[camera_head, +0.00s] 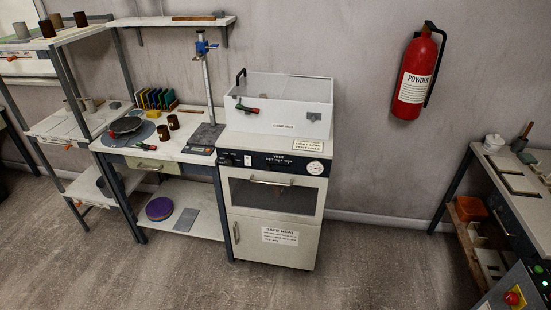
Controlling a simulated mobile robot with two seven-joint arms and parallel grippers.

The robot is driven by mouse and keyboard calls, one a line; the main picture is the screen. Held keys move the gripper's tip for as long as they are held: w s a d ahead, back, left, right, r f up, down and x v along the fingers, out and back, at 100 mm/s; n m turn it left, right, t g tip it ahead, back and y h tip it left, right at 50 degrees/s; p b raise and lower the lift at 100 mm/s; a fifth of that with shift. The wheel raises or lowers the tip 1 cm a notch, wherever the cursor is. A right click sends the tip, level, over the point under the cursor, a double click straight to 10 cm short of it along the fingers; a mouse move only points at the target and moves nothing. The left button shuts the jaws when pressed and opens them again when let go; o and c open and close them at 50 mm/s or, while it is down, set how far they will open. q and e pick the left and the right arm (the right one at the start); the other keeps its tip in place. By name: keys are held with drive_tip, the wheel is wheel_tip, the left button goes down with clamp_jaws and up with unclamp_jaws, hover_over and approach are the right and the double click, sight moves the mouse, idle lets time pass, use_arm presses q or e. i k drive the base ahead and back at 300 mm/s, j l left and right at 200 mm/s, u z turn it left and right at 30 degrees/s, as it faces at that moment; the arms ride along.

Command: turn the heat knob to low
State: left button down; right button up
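A white oven-like cabinet (276,195) stands against the back wall, with a dark control panel (272,163) across its top front. A small light knob or switch (248,160) sits at the panel's left end, and small "VENT" lettering (280,160) is near the middle. A round white dial (315,168) is at the right end. I cannot tell for sure which part is the heat knob, and its setting is too small to read. Neither of my grippers is in view.
A lidded white box (283,105) sits on the cabinet. A workbench (180,150) with pots and a stand is on the left. A red extinguisher (416,75) hangs on the wall. A side bench (515,190) is at right. The floor (370,265) before the cabinet is clear.

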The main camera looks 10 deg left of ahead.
sight(229, 160)
drive_tip(key=i+j, duration=0.2)
drive_tip(key=j, duration=0.3)
drive_tip(key=i+j, duration=0.2)
drive_tip(key=j, duration=0.3)
drive_tip(key=i+j+z, duration=0.1)
drive_tip(key=j, duration=0.4)
drive_tip(key=i+j, duration=0.25)
drive_tip(key=j, duration=0.25)
drive_tip(key=i+j, duration=0.2)
drive_tip(key=j, duration=0.3)
drive_tip(key=i+j, duration=0.2)
drive_tip(key=j, duration=0.3)
drive_tip(key=i+j+z, duration=0.1)
drive_tip(key=j, duration=0.4)
drive_tip(key=i+j, duration=0.25)
drive_tip(key=j, duration=0.25)
